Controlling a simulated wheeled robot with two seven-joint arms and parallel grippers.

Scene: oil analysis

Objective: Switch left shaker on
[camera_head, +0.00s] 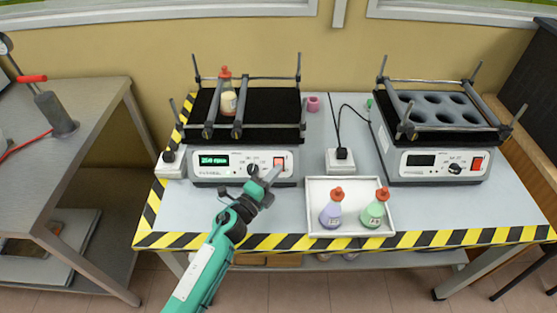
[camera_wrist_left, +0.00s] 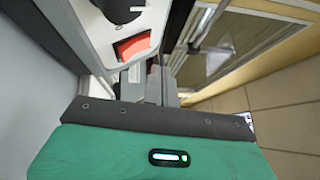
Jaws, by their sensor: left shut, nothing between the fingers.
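The left shaker (camera_head: 222,168) is a white unit with a black top platform, and its green display is lit. Its red switch (camera_head: 279,163) is at the right end of the front panel, and it also shows in the left wrist view (camera_wrist_left: 132,46). My left gripper (camera_head: 275,172) is shut and empty, with its fingertips at or just in front of the panel by the red switch. In the left wrist view the fingers (camera_wrist_left: 148,76) are together just below the switch; I cannot tell whether they touch it. My right gripper is not in view.
A bottle (camera_head: 228,104) with a red cap stands between bars on the left shaker. The right shaker (camera_head: 410,165) has a dark display. A white tray (camera_head: 350,232) holds a purple bottle (camera_head: 332,212) and a green bottle (camera_head: 374,212). A socket (camera_head: 341,160) stands between the shakers.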

